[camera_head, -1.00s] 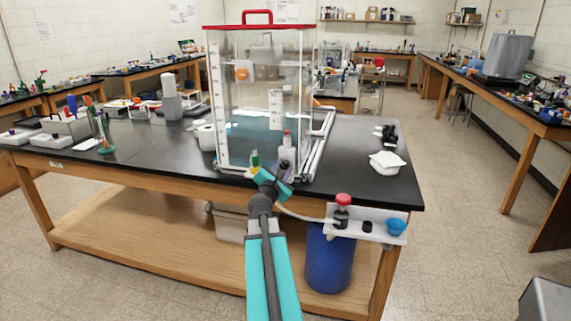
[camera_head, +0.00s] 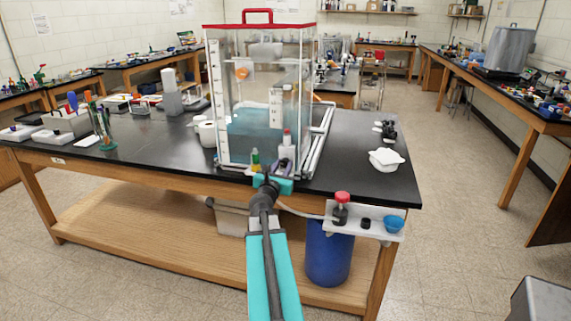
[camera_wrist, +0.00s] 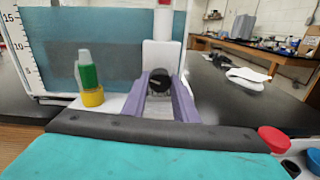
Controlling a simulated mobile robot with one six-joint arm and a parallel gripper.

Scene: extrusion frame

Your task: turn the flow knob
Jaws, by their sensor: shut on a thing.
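The flow knob (camera_wrist: 160,79) is a dark, ridged round knob on the front of a white block (camera_wrist: 159,58) at the tank's front right corner. My gripper (camera_wrist: 161,90) has its two purple fingers on either side of the knob and is shut on it. In the head view my gripper (camera_head: 284,166) is at the foot of the clear tank (camera_head: 222,110), and the knob is hidden behind it. A green-and-yellow fitting (camera_wrist: 88,80) stands just left of the fingers. The tank holds bluish water (camera_head: 250,125).
A shelf (camera_head: 375,228) with a red-capped bottle (camera_head: 341,207) and a blue cup (camera_head: 393,223) sticks out right of my arm. A blue barrel (camera_head: 329,256) stands below. Crumpled white cloth (camera_head: 385,159) lies on the black bench top (camera_head: 345,180).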

